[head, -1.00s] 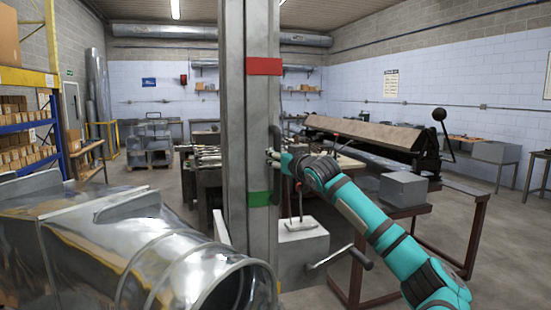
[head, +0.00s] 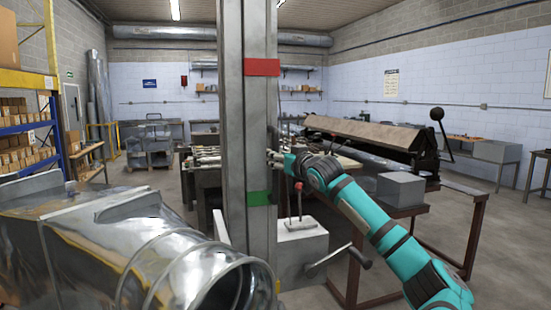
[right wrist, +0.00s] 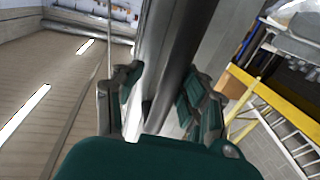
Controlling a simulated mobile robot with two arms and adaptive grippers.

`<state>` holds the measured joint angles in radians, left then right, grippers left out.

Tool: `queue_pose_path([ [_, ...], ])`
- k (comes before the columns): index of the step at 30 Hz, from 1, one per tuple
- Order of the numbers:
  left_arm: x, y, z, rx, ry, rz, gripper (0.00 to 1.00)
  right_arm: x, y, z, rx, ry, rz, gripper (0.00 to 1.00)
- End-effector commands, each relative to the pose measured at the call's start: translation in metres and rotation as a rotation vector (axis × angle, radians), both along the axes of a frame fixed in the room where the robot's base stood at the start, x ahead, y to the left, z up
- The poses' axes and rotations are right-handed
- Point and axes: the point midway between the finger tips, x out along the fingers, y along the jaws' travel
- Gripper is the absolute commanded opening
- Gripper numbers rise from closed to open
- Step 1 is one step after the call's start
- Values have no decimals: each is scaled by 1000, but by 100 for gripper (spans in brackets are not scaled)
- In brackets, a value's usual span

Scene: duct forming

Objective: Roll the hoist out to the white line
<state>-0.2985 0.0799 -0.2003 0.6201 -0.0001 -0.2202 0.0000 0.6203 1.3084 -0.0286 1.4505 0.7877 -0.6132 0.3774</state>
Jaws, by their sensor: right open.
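The hoist's grey steel mast (head: 247,120) stands upright in the centre of the head view, with a red band above and a green band below. A slim vertical handle (head: 273,137) runs along its right side. My right gripper (head: 275,157) is at this handle, between the two bands. In the right wrist view my right gripper (right wrist: 160,98) is open, its fingers on either side of a long grey bar. I cannot tell whether they touch it. A crank (head: 341,258) and a grey box (head: 302,250) sit low at the mast. I see no white line. My left gripper is out of view.
Large shiny ductwork (head: 130,245) fills the lower left. A bench with a grey block (head: 401,189) and a long forming machine (head: 375,138) stand at the right. Shelving (head: 28,125) lines the left. Open floor (head: 500,240) shows at the far right.

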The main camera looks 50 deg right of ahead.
Motion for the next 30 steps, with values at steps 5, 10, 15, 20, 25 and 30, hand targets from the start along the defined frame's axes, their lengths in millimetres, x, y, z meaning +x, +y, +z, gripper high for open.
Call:
queue_pose_path([
  [5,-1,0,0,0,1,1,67,0,1,2,0,-4,3,44],
  [10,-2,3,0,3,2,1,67,-1,2,2,0,-4,4,44],
  [15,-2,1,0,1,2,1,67,-9,3,0,0,-2,2,44],
  [20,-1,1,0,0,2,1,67,-19,8,-1,-2,0,3,44],
  [25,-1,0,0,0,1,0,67,-32,17,0,4,-4,10,44],
  [30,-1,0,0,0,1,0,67,-54,24,0,6,-8,7,44],
])
